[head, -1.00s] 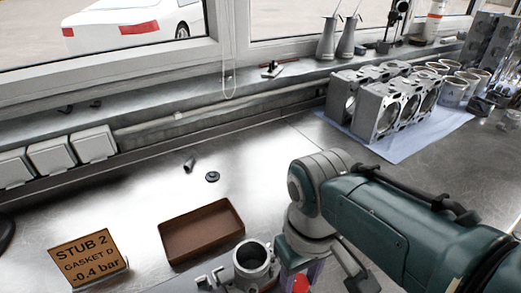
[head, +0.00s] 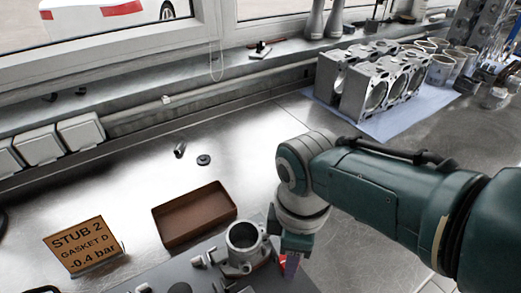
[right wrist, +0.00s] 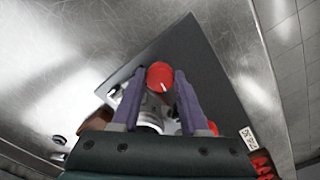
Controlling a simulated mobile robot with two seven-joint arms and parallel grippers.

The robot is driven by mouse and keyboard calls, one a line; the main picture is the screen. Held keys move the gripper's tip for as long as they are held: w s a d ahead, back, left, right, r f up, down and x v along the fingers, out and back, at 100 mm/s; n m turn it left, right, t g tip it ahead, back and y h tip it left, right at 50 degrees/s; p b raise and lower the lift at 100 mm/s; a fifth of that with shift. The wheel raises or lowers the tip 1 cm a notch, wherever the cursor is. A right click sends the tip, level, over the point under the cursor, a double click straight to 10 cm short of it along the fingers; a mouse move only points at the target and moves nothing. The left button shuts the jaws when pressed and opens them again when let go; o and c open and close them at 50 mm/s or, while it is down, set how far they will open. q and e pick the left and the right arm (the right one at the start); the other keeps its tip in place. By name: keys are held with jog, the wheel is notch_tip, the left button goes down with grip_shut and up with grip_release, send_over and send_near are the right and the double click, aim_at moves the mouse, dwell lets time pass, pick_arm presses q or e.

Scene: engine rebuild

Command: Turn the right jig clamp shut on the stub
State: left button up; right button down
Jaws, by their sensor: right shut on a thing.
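The stub (head: 243,238), a grey metal flanged tube, stands upright on the dark jig plate (head: 185,272) in the head view. My right gripper (right wrist: 160,80) is shut on the red clamp knob (right wrist: 160,76), which sits between its purple fingertips in the right wrist view. The knob has a white line on its top. In the head view my right gripper (head: 289,264) points down just right of the stub, with a bit of red beside its fingers. My left gripper is not in view.
A brown tray (head: 194,214) lies behind the jig plate. An orange sign (head: 80,247) reading "STUB 2, GASKET D, -0.4 bar" stands at left. A small dark disc (head: 204,160) and a small cylinder (head: 179,149) lie on the bench. Engine blocks (head: 370,82) stand at back right.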

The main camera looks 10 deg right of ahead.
jog(key=shift+n, duration=0.8)
jog(key=shift+c, duration=2.1)
grip_release()
notch_tip(320, 180, up, 10)
jog(key=p, duration=0.6)
